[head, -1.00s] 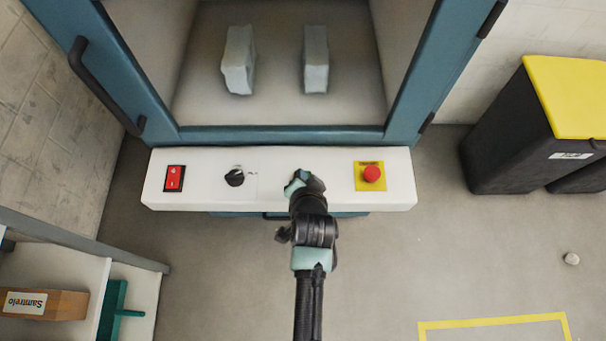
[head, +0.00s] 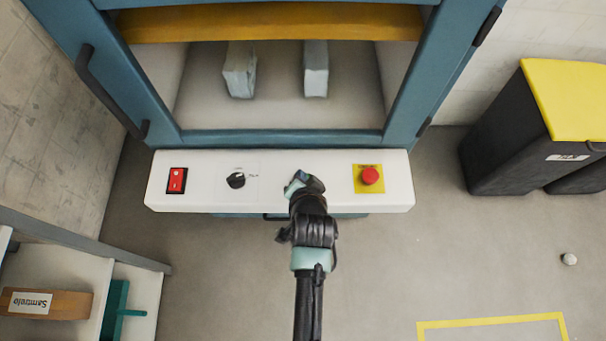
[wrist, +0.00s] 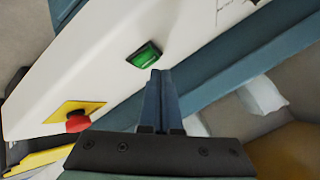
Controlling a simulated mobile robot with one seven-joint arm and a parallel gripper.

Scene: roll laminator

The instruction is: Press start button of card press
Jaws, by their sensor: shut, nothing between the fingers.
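The card press is a blue-framed machine with a white control panel (head: 270,198) along its front. A green rectangular button (wrist: 145,55) shows on the panel in the wrist view; my gripper hides it in the head view. My gripper (head: 304,184) is over the panel, between the black knob and the red emergency stop. In the wrist view its fingers (wrist: 159,78) are shut and empty, with the tips right beside the green button's edge. I cannot tell whether they touch it. A yellow-orange bar (head: 270,23) spans the upper part of the machine's opening.
The panel also carries a red switch (head: 177,180), a black knob (head: 236,180) and a red emergency stop (head: 370,175) on a yellow plate. Two pale blocks (head: 239,72) (head: 316,70) are inside the machine. A black bin with yellow lid (head: 570,100) stands right. Shelves (head: 75,262) are at left.

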